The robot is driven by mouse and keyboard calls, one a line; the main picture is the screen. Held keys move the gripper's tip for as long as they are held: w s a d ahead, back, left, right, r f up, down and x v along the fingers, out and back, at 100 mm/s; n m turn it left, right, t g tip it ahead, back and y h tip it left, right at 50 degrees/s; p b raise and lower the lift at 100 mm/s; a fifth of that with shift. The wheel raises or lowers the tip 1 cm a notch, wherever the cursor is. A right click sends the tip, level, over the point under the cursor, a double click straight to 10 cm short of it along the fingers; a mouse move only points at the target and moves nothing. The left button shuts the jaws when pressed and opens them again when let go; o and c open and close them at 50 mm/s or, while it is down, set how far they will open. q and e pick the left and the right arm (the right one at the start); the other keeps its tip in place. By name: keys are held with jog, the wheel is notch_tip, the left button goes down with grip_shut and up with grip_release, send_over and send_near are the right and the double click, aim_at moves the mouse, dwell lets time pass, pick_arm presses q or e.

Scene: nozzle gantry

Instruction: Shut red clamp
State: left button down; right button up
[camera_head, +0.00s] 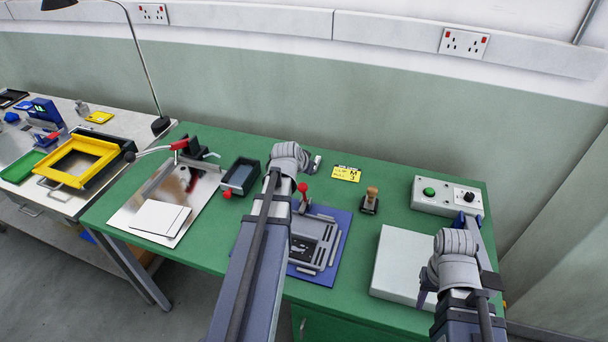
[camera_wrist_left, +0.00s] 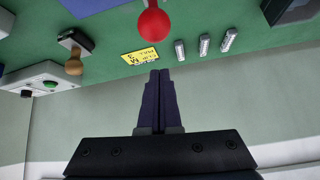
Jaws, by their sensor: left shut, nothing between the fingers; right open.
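The red clamp's round knob (camera_head: 303,187) stands on an upright lever at the fixture (camera_head: 315,243) on the blue mat (camera_head: 335,262), partly behind my left arm. In the left wrist view the red knob (camera_wrist_left: 153,24) shows large at the top, beyond and apart from my fingertips. The clamp's base is hidden there. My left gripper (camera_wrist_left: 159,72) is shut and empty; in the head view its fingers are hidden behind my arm. My right gripper (camera_head: 452,252) is open over the right of the green table, beside the pale grey box.
A yellow label (camera_head: 346,174), a wooden-knobbed stamp (camera_head: 370,201) and a control box (camera_head: 447,198) stand behind the mat. A dark bin (camera_head: 240,177) and a metal plate (camera_head: 150,197) lie left. The pale box (camera_head: 400,262) is at right.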

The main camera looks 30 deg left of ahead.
pick_arm(q)
jog(key=s+f+p+v, duration=0.1)
jog(key=p+v, duration=0.4)
jog(key=v, duration=0.4)
jog(key=shift+s+d+r, duration=0.2)
jog(key=shift+s, duration=0.05)
pick_arm(e)
notch_tip(320, 180, up, 6)
jog(key=shift+w, duration=0.1)
pick_arm(q)
jog(key=s+d+f+m+g+h+b, duration=0.1)
jog(key=d+f+g, duration=0.15)
jog(key=d, duration=0.65)
jog(key=s+d+f+m+g+h+b, duration=0.15)
jog(key=d+f, duration=0.25)
jog(key=d, duration=0.4)
jog(key=s+d+f+m+g+y+b, duration=0.1)
jog(key=s+d+f+g, duration=0.1)
jog(key=s+d, duration=0.3)
jog(key=s+d+f+m+g+y+b, duration=0.1)
jog(key=s+d, duration=0.4)
jog(key=d, duration=0.5)
jog(key=shift+d+f+g+y+b, duration=0.35)
jog(key=shift+f+g+b, duration=0.3)
jog(key=shift+f, duration=0.25)
pick_arm(e)
notch_tip(320, 180, down, 6)
